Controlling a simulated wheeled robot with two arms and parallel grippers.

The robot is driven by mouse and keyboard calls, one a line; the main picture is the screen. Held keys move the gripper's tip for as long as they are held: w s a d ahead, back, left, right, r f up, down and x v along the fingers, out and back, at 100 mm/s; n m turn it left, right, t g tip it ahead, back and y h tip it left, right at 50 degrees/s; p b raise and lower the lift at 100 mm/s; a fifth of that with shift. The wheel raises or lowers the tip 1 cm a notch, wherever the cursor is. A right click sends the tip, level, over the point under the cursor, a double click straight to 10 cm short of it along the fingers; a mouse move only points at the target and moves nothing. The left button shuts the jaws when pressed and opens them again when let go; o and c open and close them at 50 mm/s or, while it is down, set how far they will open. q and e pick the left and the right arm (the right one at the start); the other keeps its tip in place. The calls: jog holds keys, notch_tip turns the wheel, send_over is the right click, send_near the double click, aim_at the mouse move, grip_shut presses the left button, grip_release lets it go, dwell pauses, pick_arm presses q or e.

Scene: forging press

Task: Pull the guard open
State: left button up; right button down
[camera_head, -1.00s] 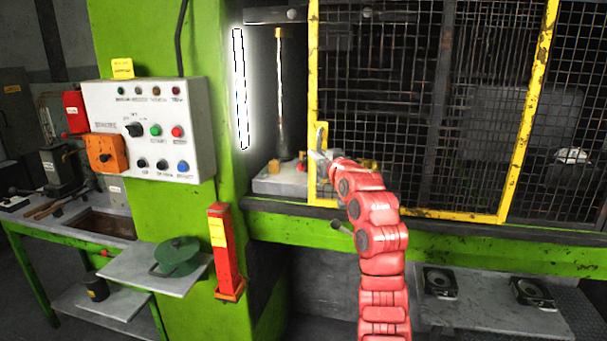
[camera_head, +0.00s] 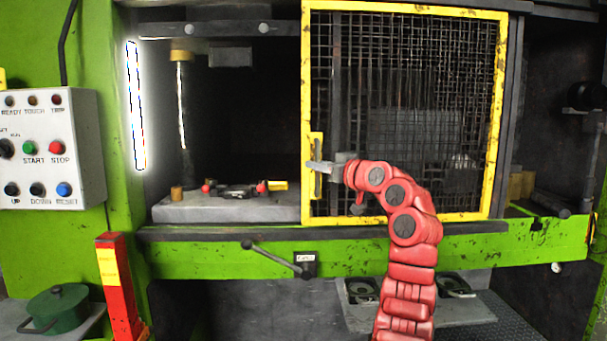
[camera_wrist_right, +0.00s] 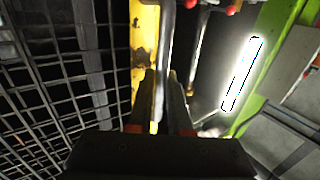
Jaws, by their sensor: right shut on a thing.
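The guard (camera_head: 403,216) is a yellow-framed wire mesh panel on the front of the green press. It stands to the right, and the left part of the press opening is uncovered. Its handle (camera_head: 317,184) is a grey upright bar on a yellow plate at the guard's left edge. My right gripper (camera_head: 318,166) is shut on the handle, with my red arm reaching up from below. In the right wrist view the dark fingers (camera_wrist_right: 162,105) lie on both sides of the handle bar (camera_wrist_right: 166,50), beside the yellow frame. My left gripper is not in view.
A grey die block (camera_head: 225,208) sits inside the opening, with a lit strip (camera_head: 136,105) to its left. A control panel (camera_head: 45,150) hangs at the left. A lever (camera_head: 275,258) juts from the green beam below. A red post (camera_head: 117,285) stands at lower left.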

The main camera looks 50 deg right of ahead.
jog(key=shift+s+d, duration=0.1)
jog(key=c, duration=0.8)
grip_release()
jog(key=shift+c, duration=0.2)
jog(key=b+v, duration=0.4)
jog(key=v, duration=1.3)
jog(key=shift+s, duration=0.2)
jog(key=shift+r, duration=0.1)
